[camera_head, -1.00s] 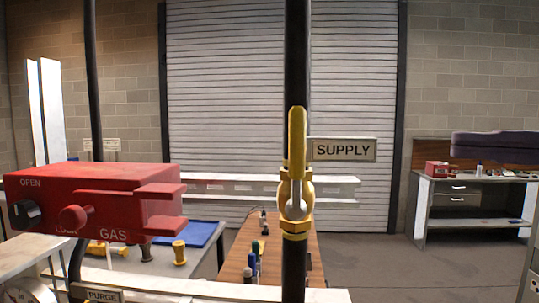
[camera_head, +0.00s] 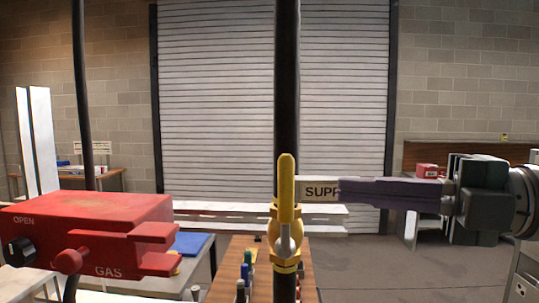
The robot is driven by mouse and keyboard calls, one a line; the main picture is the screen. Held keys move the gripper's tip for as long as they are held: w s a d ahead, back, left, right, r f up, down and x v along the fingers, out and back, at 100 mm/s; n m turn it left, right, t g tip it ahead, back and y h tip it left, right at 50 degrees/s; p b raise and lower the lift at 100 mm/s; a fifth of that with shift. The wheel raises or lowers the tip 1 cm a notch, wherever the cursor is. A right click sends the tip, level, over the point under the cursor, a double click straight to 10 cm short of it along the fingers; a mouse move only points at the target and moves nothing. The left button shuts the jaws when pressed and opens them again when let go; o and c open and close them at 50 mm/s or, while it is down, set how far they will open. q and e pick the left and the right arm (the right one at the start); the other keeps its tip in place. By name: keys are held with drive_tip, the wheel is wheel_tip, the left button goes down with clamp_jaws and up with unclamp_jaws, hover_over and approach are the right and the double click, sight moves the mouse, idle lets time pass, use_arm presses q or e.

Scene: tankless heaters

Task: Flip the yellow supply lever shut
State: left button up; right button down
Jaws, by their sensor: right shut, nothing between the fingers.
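The yellow supply lever (camera_head: 287,190) stands upright, in line with the dark vertical pipe (camera_head: 287,80), on a brass valve body (camera_head: 286,250). The supply sign (camera_head: 317,191) is just right of the lever, its right part hidden behind my right gripper. My right gripper (camera_head: 342,191) comes in from the right, its purple fingers shut with nothing between them. The fingertips are right of the lever at about the height of its middle, with a visible gap between them in the picture. My left gripper is not in view.
A red gas box (camera_head: 95,222) with a knob sits at the lower left. A second dark pipe (camera_head: 82,100) rises behind it. A wooden table (camera_head: 237,268) with bottles stands behind the valve. A white rail (camera_head: 220,212) runs behind the pipe.

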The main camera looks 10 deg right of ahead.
sight(286, 210)
drive_tip(key=p+x, duration=0.2)
drive_tip(key=x, duration=0.2)
drive_tip(key=shift+w+a, duration=0.1)
drive_tip(key=shift+a, duration=0.15)
drive_tip(key=shift+a+r+p, duration=0.1)
drive_tip(key=shift+a+p, duration=0.05)
drive_tip(key=shift+p, duration=0.15)
